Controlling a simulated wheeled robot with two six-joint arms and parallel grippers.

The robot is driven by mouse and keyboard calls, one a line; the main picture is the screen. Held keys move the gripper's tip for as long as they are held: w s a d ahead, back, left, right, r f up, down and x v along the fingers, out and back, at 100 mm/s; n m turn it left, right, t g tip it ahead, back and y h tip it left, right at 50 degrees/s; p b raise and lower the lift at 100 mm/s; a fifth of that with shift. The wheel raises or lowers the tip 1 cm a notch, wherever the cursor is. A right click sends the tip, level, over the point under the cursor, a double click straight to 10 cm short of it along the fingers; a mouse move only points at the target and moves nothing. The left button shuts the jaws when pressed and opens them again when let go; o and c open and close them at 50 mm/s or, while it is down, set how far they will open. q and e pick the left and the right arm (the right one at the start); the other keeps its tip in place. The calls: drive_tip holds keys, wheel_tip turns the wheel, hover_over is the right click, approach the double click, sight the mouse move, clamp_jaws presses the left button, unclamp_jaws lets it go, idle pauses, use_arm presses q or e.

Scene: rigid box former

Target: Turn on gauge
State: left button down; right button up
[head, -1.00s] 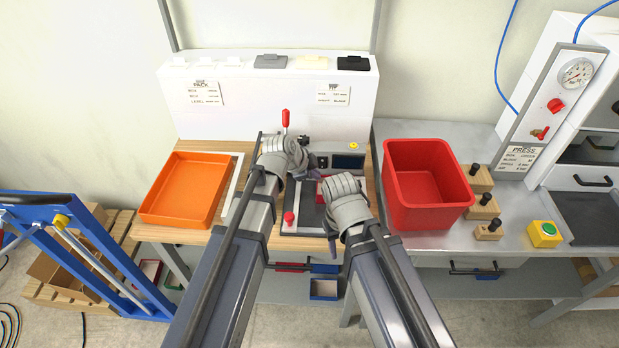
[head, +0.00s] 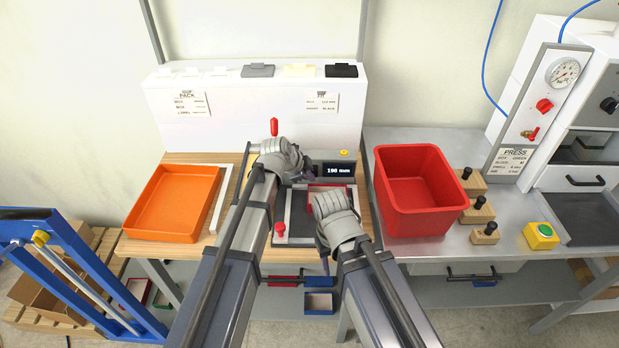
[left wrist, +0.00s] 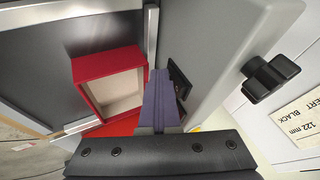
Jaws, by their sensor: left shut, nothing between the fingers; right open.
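My left gripper (head: 304,176) is shut and empty, just left of the display. In the left wrist view its closed fingers (left wrist: 158,100) cover part of the dark display (left wrist: 179,78). A red box (head: 318,190) lies on the gauge bed; the left wrist view shows it open with a pale inside (left wrist: 112,84). My right gripper (head: 324,240) is open in front of the box and partly hides it.
An orange tray (head: 134,222) is at the left and a red bin (head: 425,220) at the right. A red-knobbed handle (head: 280,230) sits at the gauge bed's front left. Wooden blocks with black knobs (head: 485,235) and a green-button box (head: 541,236) stand farther right. A black knob (left wrist: 266,78) shows close by.

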use_arm(q)
drive_tip(key=shift+r, duration=0.15)
use_arm(e)
drive_tip(key=shift+r, duration=0.15)
use_arm(q)
drive_tip(key=shift+r+p, duration=0.75)
drive_tip(key=shift+p, duration=0.1)
use_arm(e)
drive_tip(key=shift+r, duration=0.7)
use_arm(q)
drive_tip(key=shift+s, duration=0.5)
drive_tip(key=s, duration=0.2)
drive_tip(key=s+r+p, duration=0.1)
drive_tip(key=shift+s+a+r, duration=0.1)
drive_tip(key=shift+s+a, duration=0.05)
drive_tip(key=shift+s, duration=0.2)
drive_tip(key=p+v, duration=0.7)
drive_tip(key=v, duration=0.2)
drive_tip(key=shift+p, duration=0.3)
use_arm(e)
wheel_tip(320, 180, up, 9)
drive_tip(key=a, duration=0.1)
drive_tip(key=shift+a+f, duration=0.15)
use_arm(q)
drive_tip(key=shift+w+a, duration=0.1)
use_arm(e)
drive_tip(key=shift+s, duration=0.1)
drive_tip(key=shift+c, duration=0.2)
